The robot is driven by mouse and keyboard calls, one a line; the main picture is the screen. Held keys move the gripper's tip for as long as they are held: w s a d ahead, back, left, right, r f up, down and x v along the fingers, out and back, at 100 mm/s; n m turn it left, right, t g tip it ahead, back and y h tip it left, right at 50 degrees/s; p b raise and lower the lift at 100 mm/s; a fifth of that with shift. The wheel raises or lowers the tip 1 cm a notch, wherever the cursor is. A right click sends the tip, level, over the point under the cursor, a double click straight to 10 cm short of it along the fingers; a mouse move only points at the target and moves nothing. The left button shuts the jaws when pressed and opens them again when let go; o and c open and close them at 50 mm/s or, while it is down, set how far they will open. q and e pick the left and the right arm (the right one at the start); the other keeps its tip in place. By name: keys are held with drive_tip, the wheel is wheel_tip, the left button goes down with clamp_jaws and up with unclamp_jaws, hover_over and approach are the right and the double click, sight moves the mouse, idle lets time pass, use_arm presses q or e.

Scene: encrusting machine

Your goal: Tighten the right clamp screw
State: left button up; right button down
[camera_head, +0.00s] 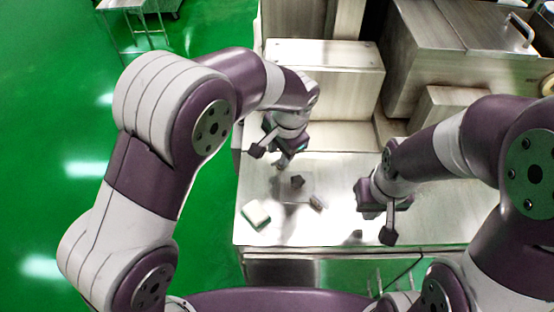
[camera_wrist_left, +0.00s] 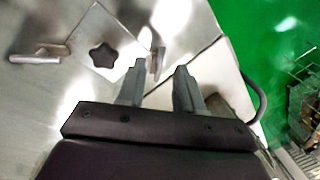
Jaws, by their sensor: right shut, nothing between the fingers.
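My left gripper (camera_head: 282,163) hangs low over the bright steel worktop (camera_head: 340,170). In the left wrist view its two fingers (camera_wrist_left: 160,88) stand apart with nothing between them. A dark star-shaped knob (camera_head: 298,181) sits on a pale square plate close to the gripper; it also shows in the left wrist view (camera_wrist_left: 102,56). A small metal handle-like screw piece (camera_head: 316,203) lies beside the knob. The left wrist view shows two metal pieces, one at left (camera_wrist_left: 38,55) and one nearer the fingers (camera_wrist_left: 157,62); I cannot tell which is the right clamp screw. My right gripper (camera_head: 370,200) is shut and empty.
A white block with a green edge (camera_head: 256,214) lies near the worktop's front left. Steel housings (camera_head: 325,80) rise behind the worktop. Green floor (camera_head: 60,110) lies to the left.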

sight(278, 161)
use_arm(q)
drive_tip(key=f, duration=0.1)
drive_tip(key=a+f, duration=0.1)
drive_tip(key=shift+w+f, duration=0.3)
use_arm(e)
drive_tip(key=shift+a+r, duration=0.25)
drive_tip(key=shift+r, duration=0.35)
use_arm(q)
drive_tip(key=shift+s+d+f+p, duration=0.1)
drive_tip(key=shift+d+f+p, duration=0.1)
drive_tip(key=shift+f+p, duration=0.1)
use_arm(e)
drive_tip(key=shift+d, duration=0.15)
use_arm(q)
drive_tip(key=shift+s+d+f, duration=0.1)
drive_tip(key=shift+d, duration=0.2)
use_arm(e)
drive_tip(key=shift+s+d, duration=0.2)
drive_tip(key=shift+d, duration=0.1)
use_arm(q)
drive_tip(key=shift+a, duration=0.25)
clamp_jaws()
use_arm(e)
drive_tip(key=shift+w+a, duration=0.1)
drive_tip(key=shift+a, duration=0.15)
use_arm(q)
drive_tip(key=shift+d, duration=0.1)
use_arm(e)
drive_tip(key=shift+d, duration=0.1)
